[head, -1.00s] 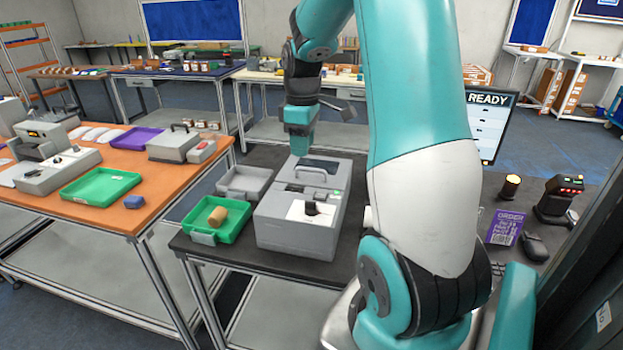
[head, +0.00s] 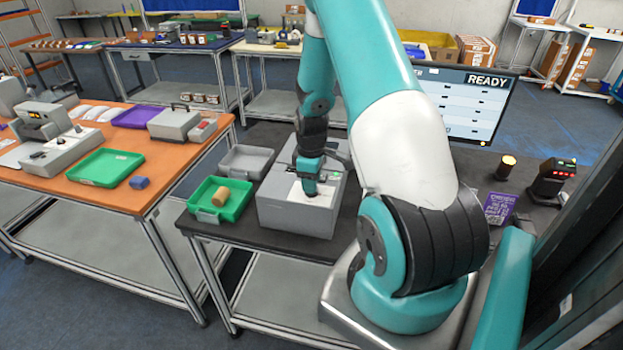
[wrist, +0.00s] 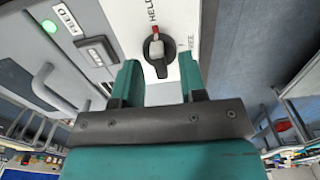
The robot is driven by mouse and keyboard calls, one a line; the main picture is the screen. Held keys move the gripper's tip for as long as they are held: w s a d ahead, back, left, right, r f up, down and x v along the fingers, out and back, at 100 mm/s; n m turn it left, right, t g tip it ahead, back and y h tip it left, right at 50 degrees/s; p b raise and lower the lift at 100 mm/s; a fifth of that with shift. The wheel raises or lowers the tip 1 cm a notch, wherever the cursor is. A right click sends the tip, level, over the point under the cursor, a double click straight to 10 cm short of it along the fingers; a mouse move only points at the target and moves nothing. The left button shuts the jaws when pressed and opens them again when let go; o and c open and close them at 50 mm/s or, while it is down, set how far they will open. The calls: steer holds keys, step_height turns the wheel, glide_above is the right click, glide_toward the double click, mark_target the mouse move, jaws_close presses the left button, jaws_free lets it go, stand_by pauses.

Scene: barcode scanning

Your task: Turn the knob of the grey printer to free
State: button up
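The grey printer (head: 288,217) stands on the dark table, with a white panel on its sloping front. My gripper (wrist: 160,78) is open, with one teal finger on each side just short of the knob in the wrist view. In the head view my gripper (head: 310,188) is over the panel and hides the knob.
A green tray (head: 235,207) with a tan cylinder (head: 221,197) and a grey tray (head: 247,161) sit left of the printer. The printer's FEED label (wrist: 67,17) and lit green button (wrist: 94,54) show in the wrist view. A READY screen (head: 466,105) stands behind.

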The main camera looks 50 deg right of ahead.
steer(key=shift+f, duration=0.45)
steer(key=shift+c, duration=0.2)
jaws_close()
